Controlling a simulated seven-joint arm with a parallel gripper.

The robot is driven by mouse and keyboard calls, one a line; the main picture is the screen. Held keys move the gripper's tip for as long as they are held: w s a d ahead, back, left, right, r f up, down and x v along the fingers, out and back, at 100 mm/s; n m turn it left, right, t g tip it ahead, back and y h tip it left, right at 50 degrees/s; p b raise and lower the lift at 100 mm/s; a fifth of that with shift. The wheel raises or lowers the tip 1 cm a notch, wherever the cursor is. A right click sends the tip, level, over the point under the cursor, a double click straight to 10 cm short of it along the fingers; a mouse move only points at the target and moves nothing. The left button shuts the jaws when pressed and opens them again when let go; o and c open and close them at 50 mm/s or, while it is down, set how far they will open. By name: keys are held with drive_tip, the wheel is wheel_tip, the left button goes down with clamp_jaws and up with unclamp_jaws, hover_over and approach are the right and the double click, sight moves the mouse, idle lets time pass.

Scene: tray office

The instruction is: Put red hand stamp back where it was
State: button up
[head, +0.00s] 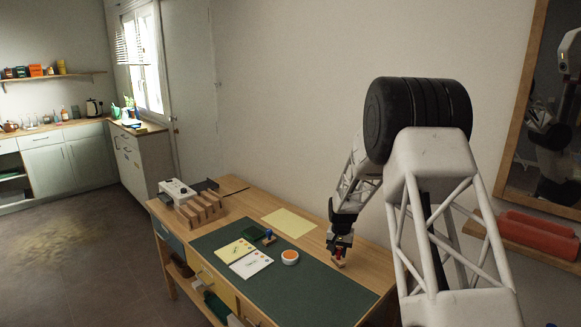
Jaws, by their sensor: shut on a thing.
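My gripper (340,250) is at the right part of the desk, pointing down, shut on a small red thing that looks like the red hand stamp (339,262). The stamp is low over the right part of the dark green mat (325,284); I cannot tell whether it touches the surface. The gripper hides its upper part. A small stamp with a blue top (269,236) stands on the mat left of my gripper, beside a dark green block (253,233).
A white round dish with orange content (290,257), a yellow sheet (235,250) and a white card (251,264) lie on the mat. A pale yellow sheet (289,222) lies behind. A wooden rack (203,208) and a white device (177,190) stand at the desk's left end.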

drive_tip(key=shift+a, duration=0.1)
drive_tip(key=s+a+r+n, duration=0.1)
drive_tip(key=a, duration=0.8)
drive_tip(key=s+a+r+n, duration=0.1)
drive_tip(key=s+a+n, duration=0.1)
drive_tip(key=a, duration=0.8)
drive_tip(key=shift+s, duration=0.25)
drive_tip(key=shift+w, duration=0.15)
drive_tip(key=shift+w+a+f, duration=0.2)
drive_tip(key=shift+w+a, duration=0.35)
drive_tip(key=shift+w, duration=2)
drive_tip(key=shift+w+a+f, duration=0.25)
drive_tip(key=shift+w+a, duration=0.3)
drive_tip(key=shift+w, duration=2.05)
drive_tip(key=shift+w+a+f, duration=0.2)
drive_tip(key=shift+w+a, duration=0.35)
drive_tip(key=shift+w, duration=2)
drive_tip(key=shift+f, duration=1.8)
drive_tip(key=shift+f, duration=0.15)
drive_tip(key=o, duration=0.8)
